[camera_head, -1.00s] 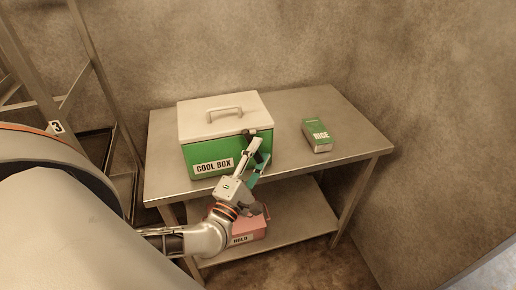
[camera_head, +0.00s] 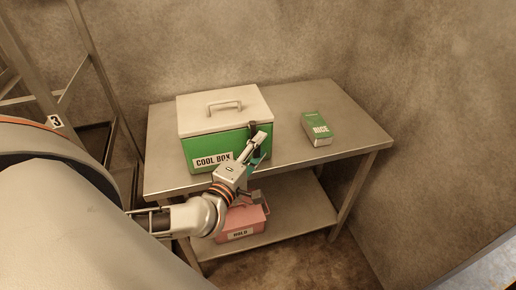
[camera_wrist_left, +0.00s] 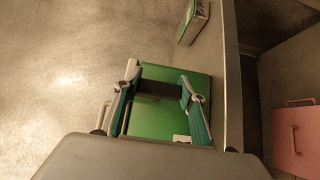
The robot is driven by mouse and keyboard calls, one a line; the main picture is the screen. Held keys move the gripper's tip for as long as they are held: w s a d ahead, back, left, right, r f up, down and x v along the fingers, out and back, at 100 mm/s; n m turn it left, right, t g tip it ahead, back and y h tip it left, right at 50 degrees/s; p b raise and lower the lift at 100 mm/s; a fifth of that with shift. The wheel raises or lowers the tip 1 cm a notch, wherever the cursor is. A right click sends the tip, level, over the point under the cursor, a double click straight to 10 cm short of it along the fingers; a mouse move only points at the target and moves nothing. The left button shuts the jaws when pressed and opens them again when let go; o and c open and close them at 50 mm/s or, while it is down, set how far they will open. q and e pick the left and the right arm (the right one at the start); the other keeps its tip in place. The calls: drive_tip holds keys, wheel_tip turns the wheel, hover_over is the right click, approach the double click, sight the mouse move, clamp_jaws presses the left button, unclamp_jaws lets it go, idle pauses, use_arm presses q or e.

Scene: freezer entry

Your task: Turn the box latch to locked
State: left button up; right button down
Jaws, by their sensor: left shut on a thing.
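The cool box (camera_head: 208,151), green with a pale lid and handle, stands on the table top. Its dark latch (camera_head: 252,129) is at the right of the front face, partly hidden by my fingers. My left gripper (camera_head: 259,146) is in front of the latch, shut on it. In the left wrist view, the teal-padded fingers of my left gripper (camera_wrist_left: 160,89) sit on either side of the dark latch (camera_wrist_left: 158,88), against the green box face (camera_wrist_left: 150,122). Whether the latch is locked cannot be told. My right gripper is not in view.
A green rice packet (camera_head: 319,128) lies on the steel table (camera_head: 345,150) right of the box. A pink box (camera_head: 241,224) labelled "HOLD" is on the lower shelf (camera_head: 300,215). A metal rack (camera_head: 100,90) stands at the left. The table's right part is mostly clear.

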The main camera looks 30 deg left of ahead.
use_arm(q)
drive_tip(key=o, duration=1.1)
drive_tip(key=shift+o, duration=0.2)
drive_tip(key=s+d, duration=0.1)
drive_tip(key=s, duration=1.1)
